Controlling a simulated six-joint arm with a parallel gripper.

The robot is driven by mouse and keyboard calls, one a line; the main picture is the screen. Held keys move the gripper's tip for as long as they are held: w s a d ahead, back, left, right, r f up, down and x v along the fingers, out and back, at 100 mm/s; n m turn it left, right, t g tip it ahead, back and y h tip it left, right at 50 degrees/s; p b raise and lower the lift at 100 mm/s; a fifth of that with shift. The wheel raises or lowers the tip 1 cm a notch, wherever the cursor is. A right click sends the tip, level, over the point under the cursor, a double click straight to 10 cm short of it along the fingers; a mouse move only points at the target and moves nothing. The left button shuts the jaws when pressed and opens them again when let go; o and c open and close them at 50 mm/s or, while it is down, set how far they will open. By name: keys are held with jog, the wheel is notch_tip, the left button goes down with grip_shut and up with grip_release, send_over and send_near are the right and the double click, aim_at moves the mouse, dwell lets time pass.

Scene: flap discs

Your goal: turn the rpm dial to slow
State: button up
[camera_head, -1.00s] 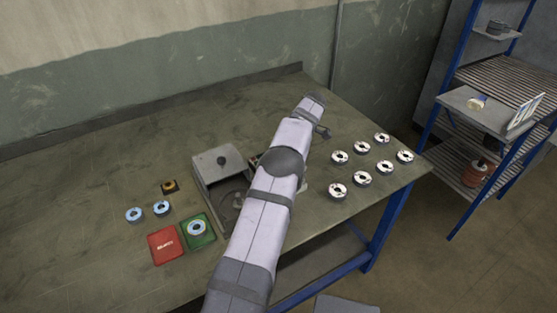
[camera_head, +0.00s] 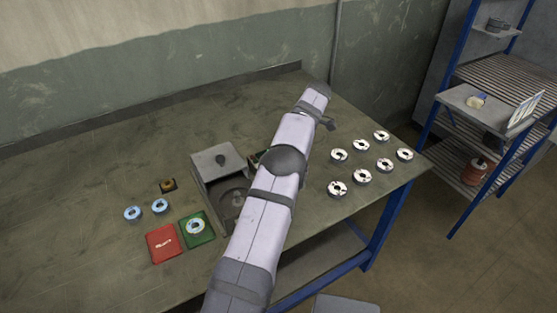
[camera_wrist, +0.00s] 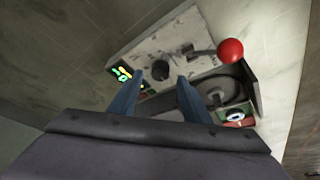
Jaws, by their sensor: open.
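My gripper (camera_wrist: 161,77) is open in the wrist view, its two bluish fingers apart. A short dark knob (camera_wrist: 160,69), which looks like the rpm dial, shows between the fingertips on the pale top of the machine (camera_wrist: 143,45). I cannot tell whether the fingers touch it, and its setting is not readable. In the head view the grey machine (camera_head: 212,159) stands on the bench, partly behind my arm. My gripper is hidden there behind the arm.
A red ball lever (camera_wrist: 230,50) stands close right of the fingers. A lit green-yellow display (camera_wrist: 122,73) is at the left. On the bench (camera_head: 90,180) are a red pad (camera_head: 163,244), a green pad (camera_head: 207,239) and several flap discs (camera_head: 361,146).

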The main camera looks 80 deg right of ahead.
jog(key=shift+p+v, duration=0.35)
jog(key=shift+v, duration=1.9)
jog(key=w+a+r+n+g+y+p, duration=0.1)
jog(key=w+a+g, duration=0.1)
jog(key=w+a, duration=0.45)
jog(key=w+a+r+g+p, duration=0.1)
jog(key=w+a+p, duration=0.15)
jog(key=w, duration=0.65)
jog(key=w+a+n+g, duration=0.1)
jog(key=w+a, duration=0.4)
jog(key=a, duration=0.4)
jog(key=w+a+g, duration=0.1)
jog(key=w+a, duration=0.4)
jog(key=a, duration=0.5)
jog(key=s+a+f+m+h+b, duration=0.1)
jog(key=a+f, duration=0.1)
jog(key=a, duration=1)
jog(key=s+a+f+b, duration=0.1)
jog(key=a+b, duration=0.1)
jog(key=a, duration=0.9)
jog(key=s+a+f+m, duration=0.1)
jog(key=s+a+f, duration=0.2)
jog(key=s+a, duration=0.4)
notch_tip(320, 180, down, 6)
jog(key=b, duration=0.6)
jog(key=shift+w+a+t, duration=0.3)
jog(key=shift+w+a, duration=0.05)
jog(key=shift+w, duration=0.1)
